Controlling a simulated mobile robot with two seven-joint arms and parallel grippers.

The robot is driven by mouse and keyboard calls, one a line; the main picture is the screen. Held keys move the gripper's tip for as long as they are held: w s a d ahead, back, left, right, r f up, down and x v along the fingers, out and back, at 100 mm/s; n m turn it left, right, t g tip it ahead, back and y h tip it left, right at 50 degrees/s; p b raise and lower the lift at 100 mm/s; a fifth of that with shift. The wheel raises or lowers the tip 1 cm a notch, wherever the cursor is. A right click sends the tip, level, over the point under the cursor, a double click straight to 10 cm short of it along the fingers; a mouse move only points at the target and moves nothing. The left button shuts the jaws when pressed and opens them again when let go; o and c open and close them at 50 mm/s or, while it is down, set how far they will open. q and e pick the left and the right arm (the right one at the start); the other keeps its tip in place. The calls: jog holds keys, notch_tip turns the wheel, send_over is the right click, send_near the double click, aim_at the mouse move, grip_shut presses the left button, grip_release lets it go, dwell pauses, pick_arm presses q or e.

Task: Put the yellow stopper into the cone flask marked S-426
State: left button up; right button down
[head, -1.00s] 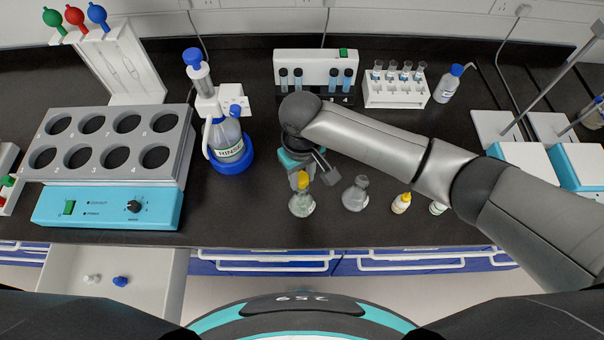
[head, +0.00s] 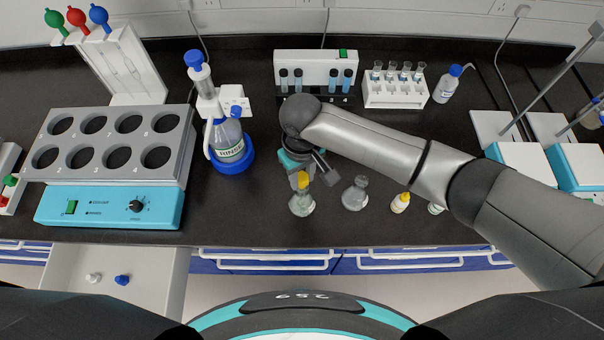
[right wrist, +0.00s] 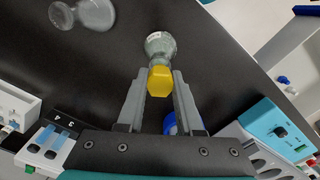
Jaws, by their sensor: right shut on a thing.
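The yellow stopper (head: 302,180) is held between the fingertips of my right gripper (head: 306,172). It also shows large and yellow in the right wrist view (right wrist: 160,82), between the two grey fingers of my right gripper (right wrist: 160,85). A clear cone flask (head: 302,204) stands upright on the bench directly below the stopper. In the right wrist view the same flask (right wrist: 160,45) shows just beyond the stopper. I cannot tell whether the stopper touches or enters its neck. A second cone flask (head: 355,194) stands to its right. No marking is readable on either flask. My left gripper is not in view.
A yellow-capped bottle (head: 401,203) stands right of the flasks. An open drawer (head: 120,265) holds a white and a blue stopper. Racks of tubes (head: 395,90) stand behind.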

jog(key=shift+f+b, duration=0.55)
jog(key=shift+f, duration=0.35)
jog(key=shift+c, duration=2.4)
grip_release()
jog(key=shift+r, duration=0.1)
notch_tip(320, 180, up, 15)
jog(key=p, duration=0.1)
jog(key=shift+s, duration=0.1)
